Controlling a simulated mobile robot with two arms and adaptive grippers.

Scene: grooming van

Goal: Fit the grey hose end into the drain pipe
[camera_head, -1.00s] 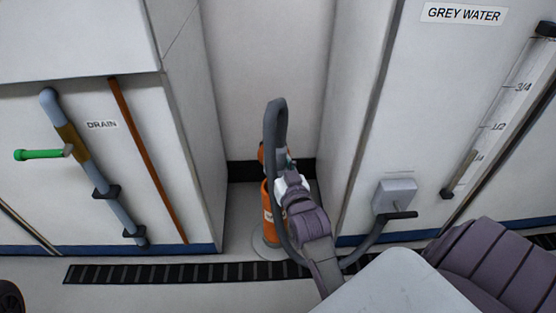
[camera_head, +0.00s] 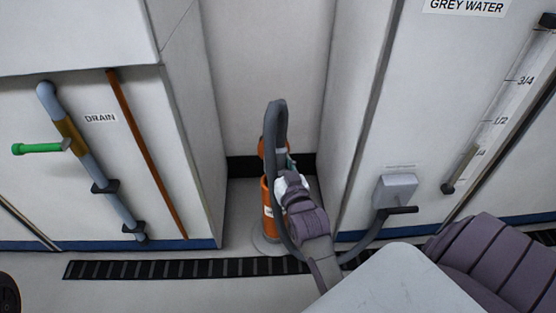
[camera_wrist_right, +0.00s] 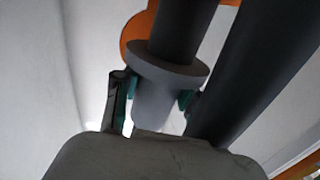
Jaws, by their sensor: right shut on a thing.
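The drain pipe (camera_head: 85,160) is a blue-grey tube with an ochre band, fixed to the left cabinet wall beside the label DRAIN. A green stub (camera_head: 40,148) sticks out to its left. The grey hose (camera_head: 279,112) bends in a high arch above my right gripper (camera_head: 288,185), well to the right of the pipe. In the right wrist view my right gripper (camera_wrist_right: 157,98) is shut on the grey hose end (camera_wrist_right: 155,95), a flanged collar with dark hose above it. The collar's tip is partly hidden by the gripper body. My left gripper is not in view.
An orange cylinder (camera_head: 268,210) stands on a grey base in the recess behind my right gripper. A grey outlet box (camera_head: 396,190) with a dark lever is on the right wall, under GREY WATER. A slotted floor grate (camera_head: 150,269) runs along the front.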

